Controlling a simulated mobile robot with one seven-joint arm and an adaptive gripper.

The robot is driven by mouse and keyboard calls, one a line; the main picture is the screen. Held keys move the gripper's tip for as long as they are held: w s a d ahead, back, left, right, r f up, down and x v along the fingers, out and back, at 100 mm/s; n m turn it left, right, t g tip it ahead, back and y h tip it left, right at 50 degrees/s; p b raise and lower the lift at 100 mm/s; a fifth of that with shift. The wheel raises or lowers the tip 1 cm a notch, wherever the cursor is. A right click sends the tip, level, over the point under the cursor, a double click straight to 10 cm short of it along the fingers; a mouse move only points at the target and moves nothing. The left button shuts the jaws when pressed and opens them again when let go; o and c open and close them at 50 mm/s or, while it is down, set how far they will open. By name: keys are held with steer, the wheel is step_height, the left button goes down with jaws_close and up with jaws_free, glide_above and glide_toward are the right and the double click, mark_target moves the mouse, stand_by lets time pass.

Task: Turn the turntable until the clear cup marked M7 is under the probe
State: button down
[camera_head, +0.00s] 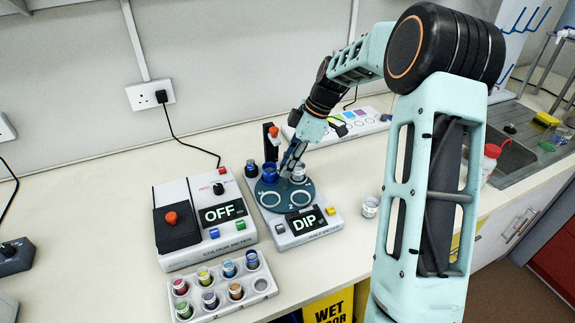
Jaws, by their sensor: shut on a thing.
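The dark blue-grey turntable (285,205) sits on a white machine with a "DIP" display. A blue cup (269,174) stands in its back left place and a clear cup (298,175) in its back right place. The two front places look empty, with a "2" between them. No M7 mark is readable. My gripper (287,170) reaches down between the two cups, shut at the turntable's middle. Its fingertips are partly hidden. The probe column (270,143), dark with a red top, rises behind the blue cup. Another clear cup (370,206) stands on the bench to the right.
A colour meter (205,215) reading "OFF" stands left of the turntable. A white rack (222,285) of several coloured cups lies in front of it. A white panel with coloured squares (350,122) is behind my gripper. A sink (500,150) is at the right. Bare bench lies around the loose cup.

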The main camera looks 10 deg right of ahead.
steer(key=shift+w+n+g+p, duration=0.15)
steer(key=shift+n+g, duration=0.25)
steer(key=shift+n, duration=0.55)
steer(key=shift+n+g+p, duration=0.15)
steer(key=shift+n+g, duration=0.25)
steer(key=shift+n, duration=0.55)
steer(key=shift+w+n+g+h+p, duration=0.1)
steer(key=shift+n+g+h+p, duration=0.2)
steer(key=shift+n, duration=0.7)
steer(key=shift+w+n+g+h+p, duration=0.1)
steer(key=shift+n+g+p, duration=0.3)
steer(key=shift+n, duration=1)
steer(key=c, duration=1.7)
jaws_free()
steer(key=shift+s+r, duration=0.1)
